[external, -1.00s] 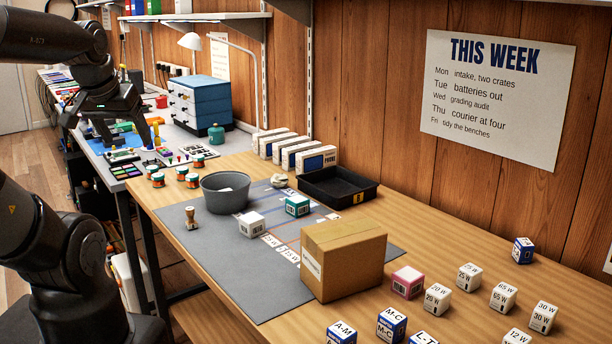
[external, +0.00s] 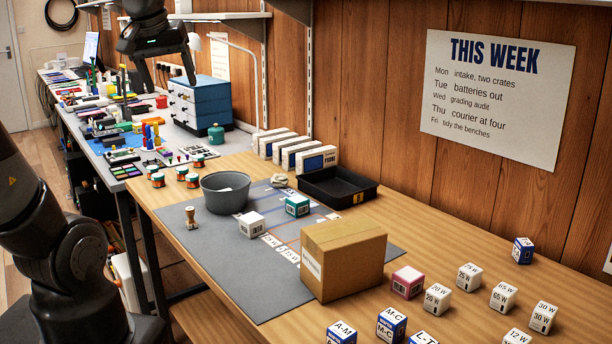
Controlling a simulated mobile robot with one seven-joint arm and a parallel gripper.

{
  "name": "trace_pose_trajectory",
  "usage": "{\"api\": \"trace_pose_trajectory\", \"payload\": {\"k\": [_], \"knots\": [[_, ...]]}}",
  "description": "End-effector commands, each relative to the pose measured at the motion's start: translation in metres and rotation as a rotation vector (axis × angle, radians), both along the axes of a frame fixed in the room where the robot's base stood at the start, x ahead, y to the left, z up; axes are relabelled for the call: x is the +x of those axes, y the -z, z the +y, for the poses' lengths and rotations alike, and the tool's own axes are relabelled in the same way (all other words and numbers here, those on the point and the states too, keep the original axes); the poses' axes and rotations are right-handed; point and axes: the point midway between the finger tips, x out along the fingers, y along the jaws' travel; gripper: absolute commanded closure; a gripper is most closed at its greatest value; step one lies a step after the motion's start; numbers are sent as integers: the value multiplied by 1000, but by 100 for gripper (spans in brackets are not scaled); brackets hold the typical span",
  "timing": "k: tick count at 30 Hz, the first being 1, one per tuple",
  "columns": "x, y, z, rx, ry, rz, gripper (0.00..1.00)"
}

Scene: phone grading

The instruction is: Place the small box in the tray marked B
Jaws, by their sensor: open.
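My gripper (external: 158,82) is open and empty, raised above the far bench near the blue drawer unit. A black tray (external: 318,198) lies near the wall, with a small yellow label whose letter I cannot read. Several small boxes are in view, and I cannot tell which one the task names. A white box (external: 251,224) and a teal box (external: 297,205) sit on the grey mat. A pink box (external: 407,282) stands on the wood right of a large brown carton (external: 343,262). My gripper is well apart from the tray and these boxes.
A grey bowl (external: 226,193) and a wooden stamp (external: 191,218) stand on the grey mat (external: 225,270). White phone boxes (external: 317,158) line the wall behind the tray. Several wattage-marked cubes (external: 437,299) stand at right. The blue drawer unit (external: 200,103) and a lamp are beyond.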

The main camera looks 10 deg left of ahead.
Motion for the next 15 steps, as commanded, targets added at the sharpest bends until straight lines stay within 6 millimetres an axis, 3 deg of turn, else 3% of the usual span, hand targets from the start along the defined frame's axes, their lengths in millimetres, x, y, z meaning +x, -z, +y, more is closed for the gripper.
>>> {"api": "trace_pose_trajectory", "payload": {"k": [7, 15], "knots": [[45, -20, -102, -69, -109, 115, 29], [61, -19, -232, -102, -258, 233, 29]]}}
